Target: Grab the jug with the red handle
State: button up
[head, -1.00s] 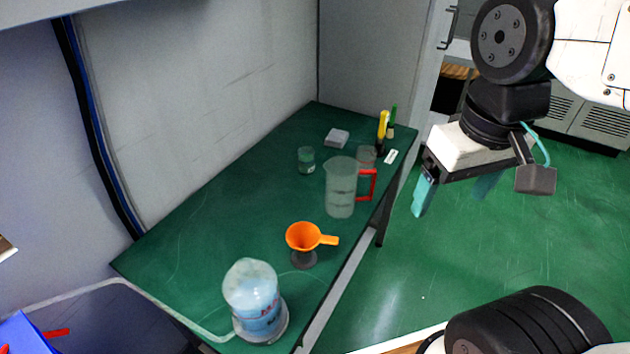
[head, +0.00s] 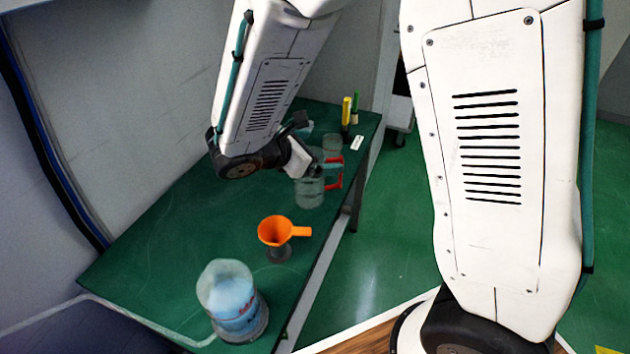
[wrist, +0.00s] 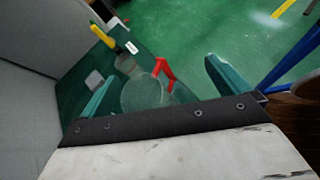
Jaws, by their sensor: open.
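The clear jug (head: 309,190) with the red handle (head: 336,172) stands upright on the green table (head: 170,240), near its right edge. My arm partly covers its top in the head view. In the wrist view the jug (wrist: 143,93) lies between and beyond the teal fingers, with its red handle (wrist: 164,72) toward the upper right. My gripper (wrist: 160,82) is open and empty. In the head view my gripper (head: 325,165) is at the jug's upper part; whether it touches cannot be told.
An orange funnel (head: 276,231) and a large clear bottle with blue contents (head: 232,300) stand nearer on the table. Behind the jug are a glass beaker (head: 332,143), a yellow marker (head: 346,112) and a green one (head: 355,104). A grey wall borders the left side.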

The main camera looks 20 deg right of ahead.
aim_at(319, 154)
jog(key=w+a+f+n+t, duration=0.3)
jog(key=a+f+n, duration=0.1)
jog(key=f, duration=0.1)
jog(key=x, duration=0.7)
jog(key=shift+w+d, duration=0.1)
jog(key=shift+w, duration=0.15)
jog(key=shift+r, duration=0.1)
jog(key=c, duration=1.3)
jog(key=shift+o, duration=0.2)
